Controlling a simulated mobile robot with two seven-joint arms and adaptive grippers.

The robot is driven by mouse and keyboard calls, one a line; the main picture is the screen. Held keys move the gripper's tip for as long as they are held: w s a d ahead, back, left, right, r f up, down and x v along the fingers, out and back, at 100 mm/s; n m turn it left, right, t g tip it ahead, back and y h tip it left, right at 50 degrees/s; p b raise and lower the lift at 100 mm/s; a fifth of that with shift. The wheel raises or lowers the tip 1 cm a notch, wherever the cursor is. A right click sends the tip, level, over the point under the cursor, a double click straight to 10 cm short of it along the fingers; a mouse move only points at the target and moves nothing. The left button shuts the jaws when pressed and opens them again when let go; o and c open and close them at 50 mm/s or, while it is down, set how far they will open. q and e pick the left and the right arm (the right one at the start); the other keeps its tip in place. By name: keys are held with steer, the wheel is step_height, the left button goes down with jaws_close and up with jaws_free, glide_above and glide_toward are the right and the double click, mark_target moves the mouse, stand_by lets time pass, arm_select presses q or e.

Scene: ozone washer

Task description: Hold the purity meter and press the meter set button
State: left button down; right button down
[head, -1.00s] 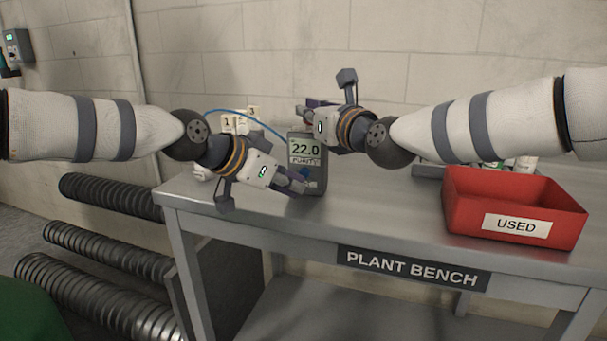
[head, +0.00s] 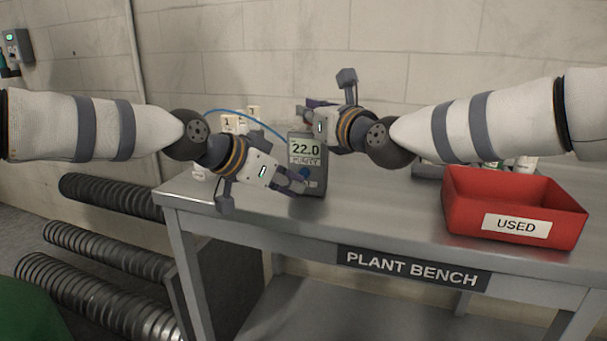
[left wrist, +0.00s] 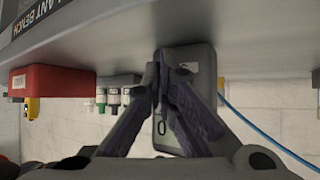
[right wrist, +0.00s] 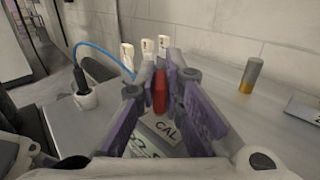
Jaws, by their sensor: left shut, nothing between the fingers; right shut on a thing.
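The grey purity meter (head: 306,149) stands upright on the bench and reads 22.0. A blue button (head: 305,174) shows low on its face, partly hidden by my left fingers. My left gripper (head: 303,186) is shut and empty, its tips at the lower face of the meter; contact cannot be told. In the left wrist view the shut tips (left wrist: 163,55) overlap the meter (left wrist: 191,57), seen upside down. My right gripper (head: 302,112) is at the meter's top. In the right wrist view it is shut on a red part (right wrist: 160,92) by the meter's CAL label (right wrist: 165,128).
A red USED bin (head: 515,207) stands on the right of the plant bench (head: 385,225). White numbered pieces (head: 233,124) and a blue cable (head: 262,120) are behind the meter. A grey and yellow cylinder (right wrist: 251,75) stands apart.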

arm_select(q)
steer(key=shift+w, duration=0.1)
steer(key=shift+w+d, duration=0.15)
steer(key=shift+w, duration=0.15)
steer(key=shift+w+d, duration=0.15)
steer(key=shift+w, duration=0.3)
stand_by(0.8)
steer(key=shift+s, duration=0.1)
steer(key=shift+s+a, duration=0.3)
steer(key=shift+s, duration=0.45)
steer(key=shift+s, duration=0.15)
steer(key=s, duration=0.2)
steer(key=s+a, duration=0.1)
steer(key=s, duration=0.1)
steer(key=shift+s+a, duration=0.2)
steer(key=shift+s, duration=0.1)
